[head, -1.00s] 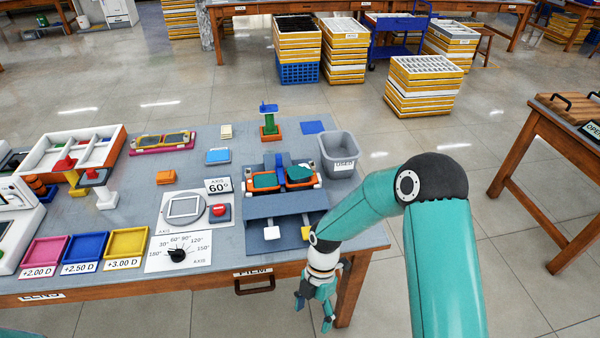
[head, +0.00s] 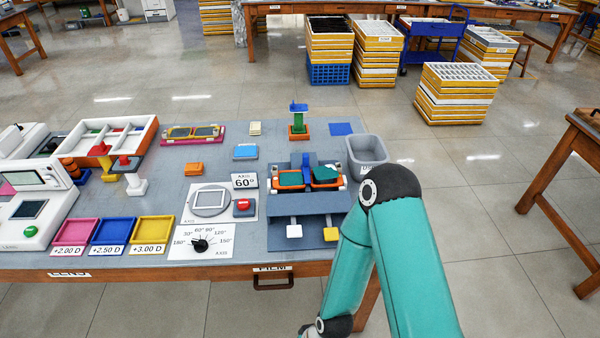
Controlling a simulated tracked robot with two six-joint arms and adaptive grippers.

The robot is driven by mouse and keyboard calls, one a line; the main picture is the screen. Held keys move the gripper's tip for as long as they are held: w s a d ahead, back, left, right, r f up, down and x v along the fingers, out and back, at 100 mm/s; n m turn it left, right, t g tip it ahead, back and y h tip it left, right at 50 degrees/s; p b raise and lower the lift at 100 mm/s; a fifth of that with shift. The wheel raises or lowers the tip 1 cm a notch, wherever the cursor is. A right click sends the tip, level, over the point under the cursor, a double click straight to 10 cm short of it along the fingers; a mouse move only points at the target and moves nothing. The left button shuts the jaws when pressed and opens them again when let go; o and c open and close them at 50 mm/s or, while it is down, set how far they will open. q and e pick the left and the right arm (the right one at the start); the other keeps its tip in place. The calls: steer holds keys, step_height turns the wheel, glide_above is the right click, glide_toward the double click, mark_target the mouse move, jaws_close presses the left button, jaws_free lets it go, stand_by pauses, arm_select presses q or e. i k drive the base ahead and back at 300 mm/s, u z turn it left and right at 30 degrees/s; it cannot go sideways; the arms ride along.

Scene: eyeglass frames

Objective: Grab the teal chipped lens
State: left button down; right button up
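The teal chipped lens (head: 291,179) sits in the left half of an orange frame holder (head: 326,183) near the back of a blue-grey stand on the table. It looks dark teal with an uneven edge. My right arm comes up from the bottom right and bends down in front of the table's right end. My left gripper is not in view either. Nothing touches the lens.
A grey bin (head: 367,156) stands right of the holder. A green post on an orange base (head: 299,131) stands behind it. Pink (head: 76,231), blue (head: 112,231) and yellow (head: 152,230) trays line the front left. An axis dial (head: 200,245) and red button (head: 243,204) lie left of the stand.

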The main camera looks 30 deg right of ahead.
mark_target(324, 171)
steer(key=z, duration=1.25)
steer(key=i, duration=0.1)
steer(key=u, duration=2.75)
steer(key=k, duration=1.8)
steer(key=z, duration=0.95)
steer(key=i, duration=1)
